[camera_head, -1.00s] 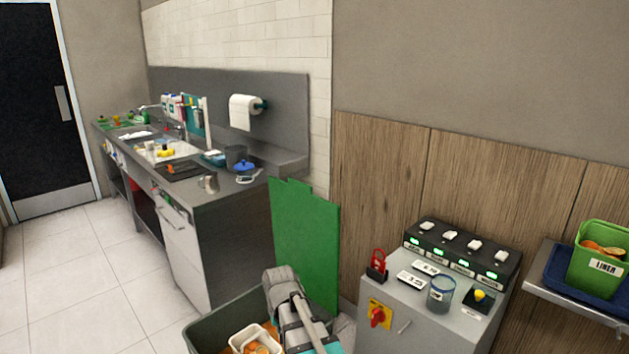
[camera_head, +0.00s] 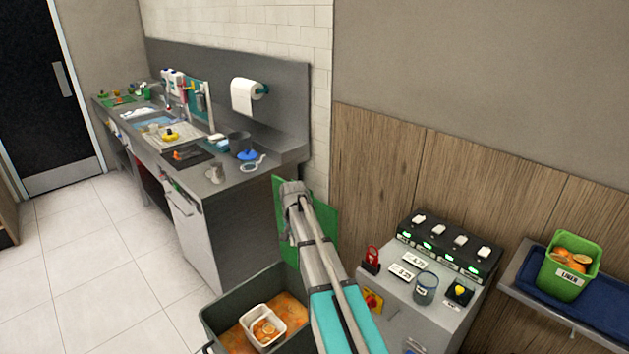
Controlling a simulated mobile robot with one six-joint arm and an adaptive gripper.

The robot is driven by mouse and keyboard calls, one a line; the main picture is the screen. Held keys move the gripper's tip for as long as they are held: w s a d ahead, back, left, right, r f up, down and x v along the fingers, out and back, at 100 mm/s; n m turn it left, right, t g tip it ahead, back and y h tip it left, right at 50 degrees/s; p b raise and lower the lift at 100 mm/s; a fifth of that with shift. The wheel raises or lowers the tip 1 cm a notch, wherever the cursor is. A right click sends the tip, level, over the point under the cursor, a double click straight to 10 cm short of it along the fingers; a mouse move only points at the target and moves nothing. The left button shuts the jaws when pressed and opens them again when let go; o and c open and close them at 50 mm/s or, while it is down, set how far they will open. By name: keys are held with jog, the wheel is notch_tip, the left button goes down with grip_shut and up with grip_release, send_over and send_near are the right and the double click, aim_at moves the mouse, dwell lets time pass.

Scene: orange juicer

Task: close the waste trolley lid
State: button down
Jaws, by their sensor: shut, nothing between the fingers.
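The waste trolley (camera_head: 222,327) is a dark grey open bin at the bottom centre. Its green lid (camera_head: 327,222) stands upright at the bin's back edge, so the lid is open. Orange waste (camera_head: 290,306) and a white tub (camera_head: 250,322) holding orange pieces lie inside. My grey and teal arm rises from the bottom across the bin's right side and covers the middle of the lid. A rounded grey joint of the arm shows in front of the lid's upper part. I cannot make out my gripper's fingers, nor whether the arm touches the lid.
A shelf with a blue tray (camera_head: 607,307) and green liner bin (camera_head: 565,281) is at the far right. A steel sink counter (camera_head: 240,187) stands behind left. The tiled floor left is clear.

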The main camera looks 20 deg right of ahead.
jog(key=w+d+r+m+p, duration=0.2)
jog(key=w+d+r+p, duration=0.3)
jog(key=r+p, duration=0.2)
jog(key=w+d+r+m+p, duration=0.2)
jog(key=w+d+r+p, duration=0.2)
jog(key=w+r+p, duration=0.3)
jog(key=w+d+r+m, duration=0.1)
jog(key=w+d+m, duration=0.2)
jog(key=w+d, duration=0.4)
jog(key=shift+d+r, duration=0.25)
jog(key=shift+d, duration=1.25)
jog(key=shift+f, duration=0.15)
jog(key=s+a+f+b, duration=0.1)
jog(key=a+f+b, duration=0.2)
jog(key=f+b, duration=0.7)
jog(key=shift+s+a+f+b, duration=0.15)
jog(key=shift+a+f+b, duration=0.15)
jog(key=shift+a+b, duration=0.1)
